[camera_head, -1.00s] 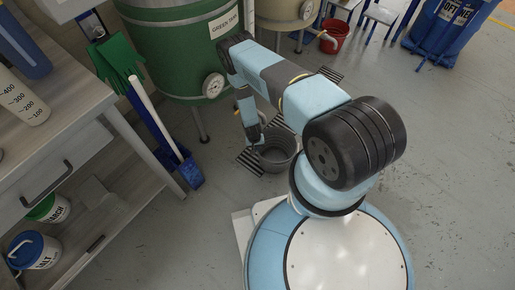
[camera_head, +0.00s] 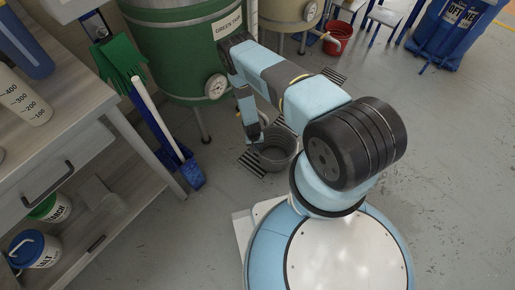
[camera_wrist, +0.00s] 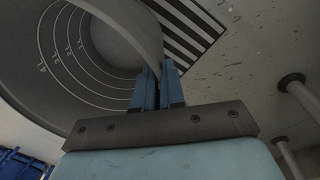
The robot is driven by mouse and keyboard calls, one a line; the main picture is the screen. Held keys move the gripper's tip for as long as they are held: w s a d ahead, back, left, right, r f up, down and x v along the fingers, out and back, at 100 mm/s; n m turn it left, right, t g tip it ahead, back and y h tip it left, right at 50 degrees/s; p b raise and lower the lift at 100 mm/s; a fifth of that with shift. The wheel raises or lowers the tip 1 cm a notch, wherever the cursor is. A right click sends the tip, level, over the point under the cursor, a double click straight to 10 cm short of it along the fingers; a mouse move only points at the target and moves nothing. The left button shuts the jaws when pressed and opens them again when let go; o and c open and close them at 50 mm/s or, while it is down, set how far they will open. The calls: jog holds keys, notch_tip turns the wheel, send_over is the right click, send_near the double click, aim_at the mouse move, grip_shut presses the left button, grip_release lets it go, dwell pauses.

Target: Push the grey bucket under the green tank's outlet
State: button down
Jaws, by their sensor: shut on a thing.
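The grey bucket (camera_head: 279,152) stands upright on the floor, partly over a black-and-white striped mark (camera_head: 250,163). The bucket fills the upper left of the wrist view (camera_wrist: 55,50), with litre rings on its inside wall. In the wrist view the blue fingers of my gripper (camera_wrist: 158,82) are shut on the rim. The green tank (camera_head: 180,50) stands behind and to the left of the bucket, with a round gauge (camera_head: 216,86) on its front. Its outlet is hidden behind my arm.
A beige tank (camera_head: 285,14) with a red bucket (camera_head: 337,38) beside it stands at the back. Another striped mark (camera_head: 334,75) lies near my arm. Floor on the right is clear.

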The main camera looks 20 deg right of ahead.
jog(key=shift+w, duration=0.7)
jog(key=c, duration=1.1)
grip_release()
jog(key=shift+c, duration=0.2)
notch_tip(320, 180, up, 14)
jog(key=a, duration=0.1)
jog(key=shift+w+a+f, duration=0.15)
jog(key=shift+a+f, duration=0.05)
jog(key=shift+a, duration=0.05)
